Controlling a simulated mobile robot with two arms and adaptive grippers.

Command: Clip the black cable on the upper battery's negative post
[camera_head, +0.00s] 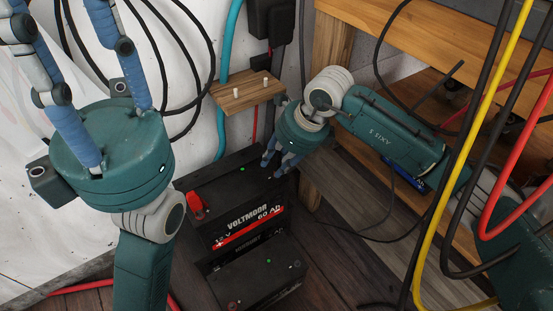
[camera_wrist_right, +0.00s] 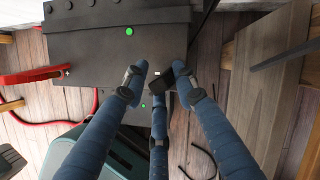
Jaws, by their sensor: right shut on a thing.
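The upper battery (camera_head: 225,190), a black box with a red "VOLTMOOR" label, sits above a second battery. It also shows in the right wrist view (camera_wrist_right: 90,60). A red clip (camera_head: 194,206) is at its left end. My right gripper (camera_head: 272,168) is at the battery's right end. In the right wrist view its blue fingers close around a small black clip (camera_wrist_right: 162,84), beside the battery's edge. The negative post is hidden there, and I cannot tell whether the clip touches it. My left gripper (camera_head: 62,40) points up with fingers spread and tips out of frame.
The lower battery (camera_head: 255,275) stands in front. A small wooden shelf (camera_head: 245,93) with two white pegs is on the wall behind. A wooden bench (camera_head: 335,45) is at the right. Yellow, red and black cables hang across the right foreground.

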